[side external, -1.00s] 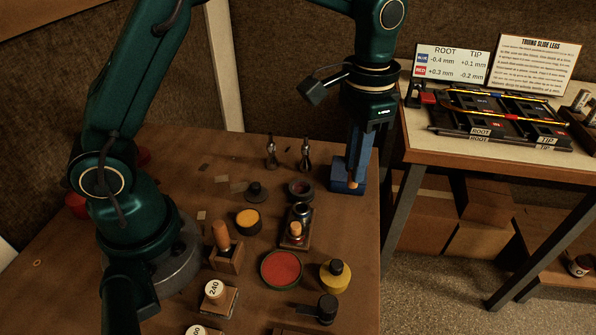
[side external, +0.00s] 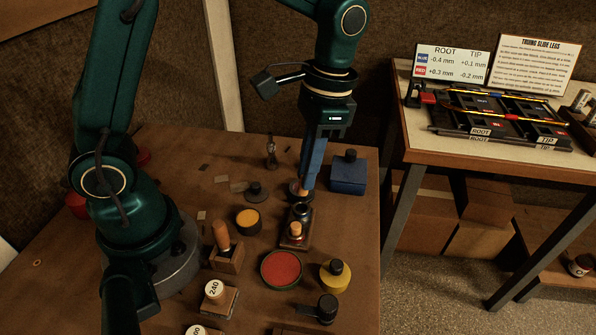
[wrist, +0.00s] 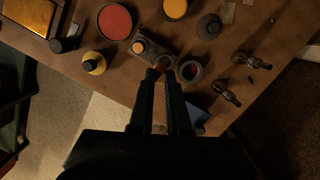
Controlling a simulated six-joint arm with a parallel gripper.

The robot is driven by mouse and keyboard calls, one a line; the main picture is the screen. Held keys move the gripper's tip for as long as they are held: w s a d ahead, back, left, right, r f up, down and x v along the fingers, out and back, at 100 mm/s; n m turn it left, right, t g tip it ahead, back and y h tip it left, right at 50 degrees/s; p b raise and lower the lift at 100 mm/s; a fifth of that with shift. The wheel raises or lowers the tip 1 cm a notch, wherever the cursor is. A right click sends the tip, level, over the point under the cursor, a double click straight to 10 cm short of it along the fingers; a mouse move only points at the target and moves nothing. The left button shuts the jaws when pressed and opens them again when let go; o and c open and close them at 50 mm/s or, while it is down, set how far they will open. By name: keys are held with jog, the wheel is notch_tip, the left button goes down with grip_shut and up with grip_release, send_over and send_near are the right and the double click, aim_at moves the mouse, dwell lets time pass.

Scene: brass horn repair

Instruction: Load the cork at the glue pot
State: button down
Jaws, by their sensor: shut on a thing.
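My gripper (side external: 304,188) is shut on a small orange-tan piece, which looks like the cork (side external: 303,191), at its fingertips. The fingertips also show in the wrist view (wrist: 161,76), with the piece mostly hidden between them. The cork is over or just in front of a dark round dish (side external: 293,188); I cannot tell whether they touch. In the wrist view the fingertips lie close to that pot.
A blue container (side external: 348,173) with a black knob stands right of my gripper. A red dish (side external: 281,268), yellow jar (side external: 335,276), orange dish (side external: 248,221) and wooden-handled tool (side external: 222,236) surround the stand. A metal nozzle-like piece (side external: 271,153) stands behind. The table's right edge is close.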

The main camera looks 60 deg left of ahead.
jog(key=s+a+r+g, duration=0.2)
jog(key=s+a, duration=0.2)
jog(key=s, duration=0.3)
jog(key=shift+n, duration=0.3)
jog(key=shift+s+a+f, duration=0.1)
jog(key=shift+s+f, duration=0.05)
jog(key=shift+f, duration=2.9)
jog(key=shift+f, duration=0.55)
notch_tip(320, 180, up, 7)
